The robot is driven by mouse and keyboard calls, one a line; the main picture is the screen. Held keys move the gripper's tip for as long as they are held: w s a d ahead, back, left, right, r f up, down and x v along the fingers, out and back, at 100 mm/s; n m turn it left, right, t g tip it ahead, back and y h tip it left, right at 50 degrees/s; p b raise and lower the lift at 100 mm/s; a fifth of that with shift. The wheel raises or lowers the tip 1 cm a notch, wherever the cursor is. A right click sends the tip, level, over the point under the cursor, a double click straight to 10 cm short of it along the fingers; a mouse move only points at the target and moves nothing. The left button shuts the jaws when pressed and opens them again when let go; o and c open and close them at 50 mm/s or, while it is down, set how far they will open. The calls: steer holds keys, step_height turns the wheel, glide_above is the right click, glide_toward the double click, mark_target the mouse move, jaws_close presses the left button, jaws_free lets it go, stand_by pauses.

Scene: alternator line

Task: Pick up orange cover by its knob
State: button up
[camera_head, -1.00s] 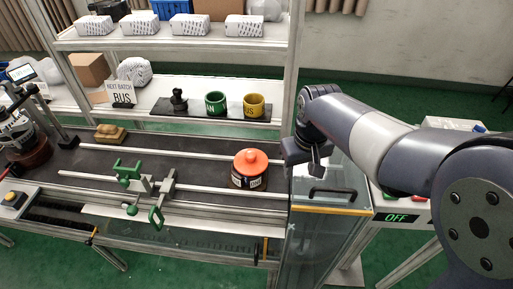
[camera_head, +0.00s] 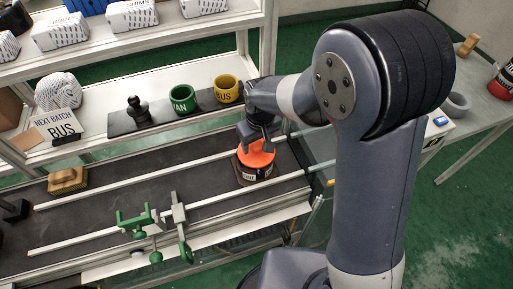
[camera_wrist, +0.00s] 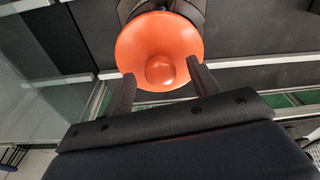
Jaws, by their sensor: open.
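The orange cover (camera_head: 258,153) sits on a dark round part with a white label on the conveyor, at its right end. In the wrist view the orange cover (camera_wrist: 148,42) shows from above, with its round knob (camera_wrist: 160,69) facing the camera. My gripper (camera_head: 257,138) is right at the cover in the head view and partly hides the knob. In the wrist view my gripper (camera_wrist: 158,80) is open, one finger on each side of the knob, with nothing held. I cannot tell whether the fingers touch the cover.
A green clamp fixture (camera_head: 150,222) stands on the front rail, left of the cover. Behind is a shelf with a green cup (camera_head: 183,104), a yellow cup (camera_head: 229,94) and a black knobbed piece (camera_head: 138,109). A tan block (camera_head: 67,180) lies on the belt at left.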

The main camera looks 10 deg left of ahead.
steer(key=shift+c, duration=0.4)
steer(key=c, duration=1)
